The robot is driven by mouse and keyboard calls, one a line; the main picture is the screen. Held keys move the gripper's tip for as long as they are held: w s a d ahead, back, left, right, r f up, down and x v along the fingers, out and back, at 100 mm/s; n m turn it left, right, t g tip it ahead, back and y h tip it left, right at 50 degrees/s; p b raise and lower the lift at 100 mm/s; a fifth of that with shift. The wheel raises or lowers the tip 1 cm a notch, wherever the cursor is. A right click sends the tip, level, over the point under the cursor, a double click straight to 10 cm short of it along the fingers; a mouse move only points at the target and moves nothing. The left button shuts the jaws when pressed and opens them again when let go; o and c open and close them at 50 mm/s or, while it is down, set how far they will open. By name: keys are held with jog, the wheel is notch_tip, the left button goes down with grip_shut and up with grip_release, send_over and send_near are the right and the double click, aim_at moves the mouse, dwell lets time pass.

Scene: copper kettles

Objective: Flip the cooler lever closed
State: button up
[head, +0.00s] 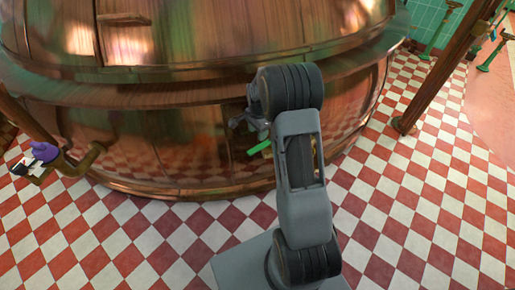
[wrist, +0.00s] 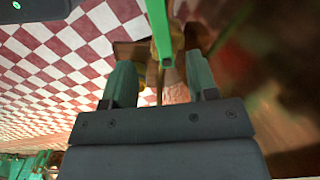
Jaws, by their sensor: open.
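A bright green lever (head: 260,147) sticks out low on the front of the large copper kettle (head: 180,125). In the wrist view the green lever (wrist: 160,32) comes down from the top edge, and its lower end lies in line with the space between my fingers. My gripper (wrist: 161,72) is open, with one teal finger on each side of that space. I cannot tell whether either finger touches the lever. In the head view my gripper (head: 240,123) is small, just above and left of the lever, and my arm hides part of the fitting.
A pipe with a purple-topped fitting (head: 45,151) stands at the far left. A brown post (head: 445,65) stands at the right, with green posts behind. The red and white checkered floor (head: 410,215) is clear at right.

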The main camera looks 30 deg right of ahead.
aim_at(258, 147)
notch_tip(258, 147, down, 9)
jog(key=shift+r+b, duration=0.15)
jog(key=shift+b, duration=0.95)
jog(key=shift+c, duration=0.2)
grip_shut()
